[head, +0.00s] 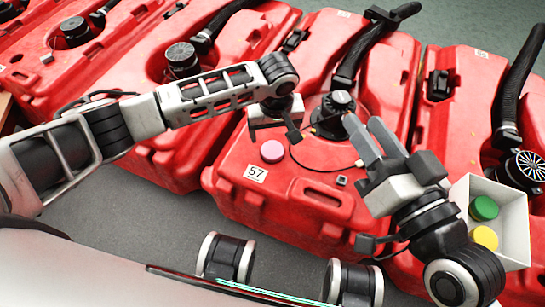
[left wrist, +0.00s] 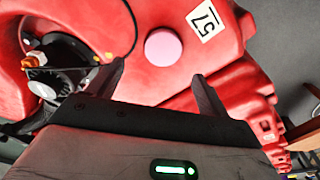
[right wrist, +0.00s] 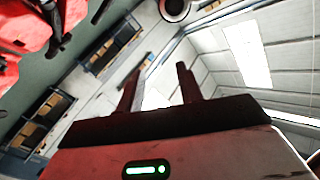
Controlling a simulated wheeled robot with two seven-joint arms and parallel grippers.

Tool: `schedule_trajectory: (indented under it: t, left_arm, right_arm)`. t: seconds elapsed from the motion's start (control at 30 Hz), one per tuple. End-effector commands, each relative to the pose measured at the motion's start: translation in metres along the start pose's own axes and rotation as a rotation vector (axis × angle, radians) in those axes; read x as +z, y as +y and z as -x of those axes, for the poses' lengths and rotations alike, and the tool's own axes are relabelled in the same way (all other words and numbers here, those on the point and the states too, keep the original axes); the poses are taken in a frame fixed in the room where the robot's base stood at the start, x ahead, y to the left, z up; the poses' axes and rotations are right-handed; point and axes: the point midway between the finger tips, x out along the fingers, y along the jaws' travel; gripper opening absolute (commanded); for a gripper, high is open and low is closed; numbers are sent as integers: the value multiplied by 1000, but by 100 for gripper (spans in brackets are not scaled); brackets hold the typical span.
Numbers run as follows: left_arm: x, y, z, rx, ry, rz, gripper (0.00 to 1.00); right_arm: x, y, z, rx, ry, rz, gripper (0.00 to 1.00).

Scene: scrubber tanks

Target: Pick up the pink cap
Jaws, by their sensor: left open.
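The pink cap (head: 272,151) lies on top of a red tank (head: 240,165), just above the label 57. In the left wrist view the pink cap (left wrist: 163,47) sits beyond the gap between the fingertips, nearer the upper edge. My left gripper (head: 291,128) is above the tank, close to the cap on its upper right side in the head view. In the left wrist view its fingers (left wrist: 158,75) are apart with nothing between them. My right gripper (head: 367,138) is raised at the right. Its fingers (right wrist: 165,68) are apart and empty, pointing away from the tanks.
A white box (head: 513,220) with a green cap (head: 484,208) and a yellow cap (head: 485,237) stands at the right. A black fitting (head: 338,103) and hose (head: 360,48) rise from the tank behind the pink cap. More red tanks stand on both sides.

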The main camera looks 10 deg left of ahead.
Motion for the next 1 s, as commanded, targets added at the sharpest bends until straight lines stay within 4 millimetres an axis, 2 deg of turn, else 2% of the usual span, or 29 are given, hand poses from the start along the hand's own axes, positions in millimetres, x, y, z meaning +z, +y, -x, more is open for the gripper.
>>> schedule_trajectory:
  t: [0.03,0.27,0.43,0.6,0.77,0.97,1.0]
  left_arm:
    - [0,0,-9,-1,0,-1,79]
    - [2,0,-21,1,0,-2,79]
    - [7,-4,-44,0,1,-2,79]
    - [8,-4,-62,1,1,-1,79]
    - [8,-4,-66,2,0,-2,79]
    - [8,-4,-66,2,0,-2,79]
    - [8,-4,-66,2,0,-2,68]
  right_arm:
    - [-4,1,-3,-11,34,40,36]
    - [-19,0,-7,-32,120,132,36]
    - [-44,-5,-10,-80,288,313,36]
    - [-68,-19,-7,-134,454,484,36]
    - [-78,-26,-4,-155,516,545,36]
    - [-79,-26,-4,-155,517,545,36]
    - [-79,-26,-4,-154,516,545,36]
